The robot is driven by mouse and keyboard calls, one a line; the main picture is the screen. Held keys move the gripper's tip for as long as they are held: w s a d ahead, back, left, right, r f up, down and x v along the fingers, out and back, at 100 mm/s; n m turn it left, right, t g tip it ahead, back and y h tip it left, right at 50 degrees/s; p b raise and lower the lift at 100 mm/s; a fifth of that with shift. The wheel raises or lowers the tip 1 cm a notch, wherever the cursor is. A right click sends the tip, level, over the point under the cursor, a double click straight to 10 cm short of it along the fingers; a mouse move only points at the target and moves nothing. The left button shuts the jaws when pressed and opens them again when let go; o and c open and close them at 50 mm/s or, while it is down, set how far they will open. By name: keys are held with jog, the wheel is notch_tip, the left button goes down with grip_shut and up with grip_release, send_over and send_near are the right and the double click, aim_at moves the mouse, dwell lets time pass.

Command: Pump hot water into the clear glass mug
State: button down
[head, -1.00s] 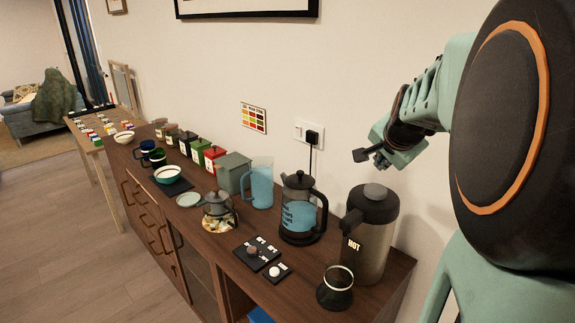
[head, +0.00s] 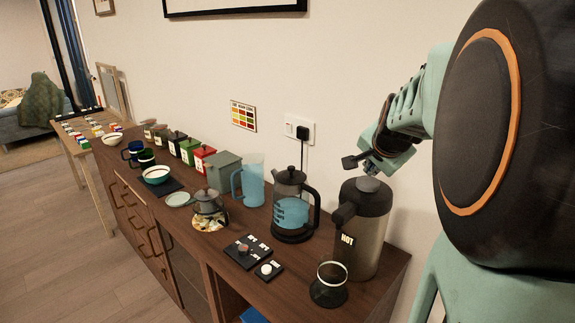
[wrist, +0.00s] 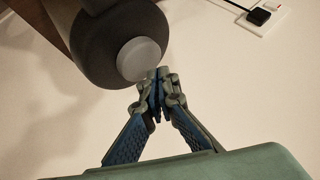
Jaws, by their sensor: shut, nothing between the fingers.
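The pump flask marked HOT (head: 364,240) stands upright near the right end of the sideboard, with a grey round pump button (head: 368,184) on its dark lid. A clear glass vessel with a dark base (head: 329,286), seemingly the mug, stands in front of the flask, below its spout. I cannot make out what is in it. My gripper (head: 366,165) is shut and empty, just above the pump button. In the wrist view its fingertips (wrist: 160,80) lie beside the rim of the button (wrist: 140,59). I cannot tell whether they touch.
A blue jug (head: 248,180), a glass teapot (head: 208,203) and small black panels (head: 247,251) are further left. The wall and a socket (head: 301,132) are close behind.

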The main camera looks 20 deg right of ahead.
aim_at(368, 181)
dwell(0.8)
jog(key=shift+f+b, duration=0.45)
jog(key=shift+s+a+f+b, duration=0.1)
jog(key=shift+f+b, duration=0.75)
jog(key=shift+f, duration=0.25)
dwell(0.9)
jog(key=shift+r, duration=0.15)
jog(key=shift+r+p, duration=0.95)
jog(key=shift+r, duration=0.35)
jog(key=shift+r+p, duration=1.85)
jog(key=shift+r, duration=0.75)
